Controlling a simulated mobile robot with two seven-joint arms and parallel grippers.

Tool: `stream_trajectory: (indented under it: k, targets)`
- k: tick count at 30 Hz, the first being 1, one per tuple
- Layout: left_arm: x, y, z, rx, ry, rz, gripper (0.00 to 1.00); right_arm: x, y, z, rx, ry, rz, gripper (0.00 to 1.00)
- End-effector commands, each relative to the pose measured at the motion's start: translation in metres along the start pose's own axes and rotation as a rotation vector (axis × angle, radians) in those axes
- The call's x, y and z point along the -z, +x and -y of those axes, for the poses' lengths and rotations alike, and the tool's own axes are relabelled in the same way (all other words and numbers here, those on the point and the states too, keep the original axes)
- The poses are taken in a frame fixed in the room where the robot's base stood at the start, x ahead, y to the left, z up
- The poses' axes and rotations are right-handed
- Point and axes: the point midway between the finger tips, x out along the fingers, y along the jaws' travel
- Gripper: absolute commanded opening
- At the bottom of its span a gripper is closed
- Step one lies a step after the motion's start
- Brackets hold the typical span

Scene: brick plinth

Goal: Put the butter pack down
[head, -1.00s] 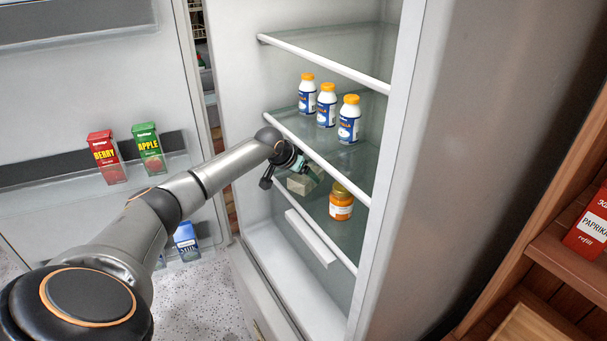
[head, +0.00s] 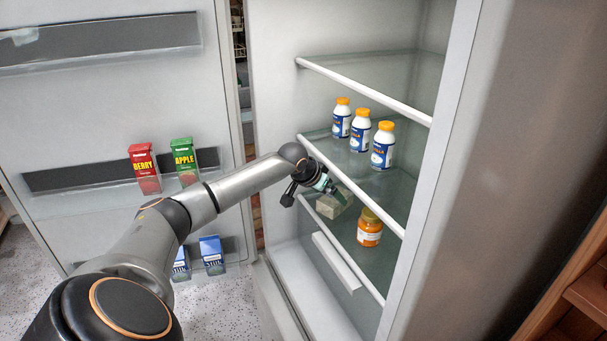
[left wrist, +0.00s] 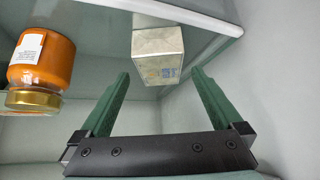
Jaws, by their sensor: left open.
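The butter pack (head: 334,204), a small pale block, rests on the fridge shelf below the bottles, left of an orange jar (head: 369,228). In the left wrist view the pack (left wrist: 158,52) shows beyond the fingers, with clear space on both sides of it. My left gripper (head: 334,190) reaches into the fridge just above the pack in the head view, partly covering it. Its two green fingers are open in the left wrist view (left wrist: 160,76), with nothing held between them. My right gripper is in neither view.
Several white bottles (head: 360,131) stand on the shelf above. The shelf's white front edge (head: 352,187) runs close to my arm. The open fridge door at left holds red (head: 145,168) and green (head: 185,160) cartons and blue ones (head: 212,254) lower down.

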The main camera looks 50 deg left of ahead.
Motion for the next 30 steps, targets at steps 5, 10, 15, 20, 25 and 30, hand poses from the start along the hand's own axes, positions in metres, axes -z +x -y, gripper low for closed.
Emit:
stream_trajectory:
  k: [5,10,15,20,25,30]
  targets:
    - [-0.025,-0.015,0.001,0.004,0.007,0.007,1.00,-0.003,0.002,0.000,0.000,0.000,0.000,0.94]
    - [-0.045,-0.030,0.001,0.004,0.008,0.008,1.00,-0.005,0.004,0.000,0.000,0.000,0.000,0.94]
    - [-0.062,-0.044,0.002,0.006,0.005,0.007,1.00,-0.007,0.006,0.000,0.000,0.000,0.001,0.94]
    - [-0.075,-0.056,0.002,0.008,0.006,0.006,1.00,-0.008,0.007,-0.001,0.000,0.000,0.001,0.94]
    - [-0.084,-0.064,0.002,0.006,0.005,0.004,1.00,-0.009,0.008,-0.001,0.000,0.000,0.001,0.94]
    - [-0.088,-0.068,0.000,0.001,0.003,0.004,1.00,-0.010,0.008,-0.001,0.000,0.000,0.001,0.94]
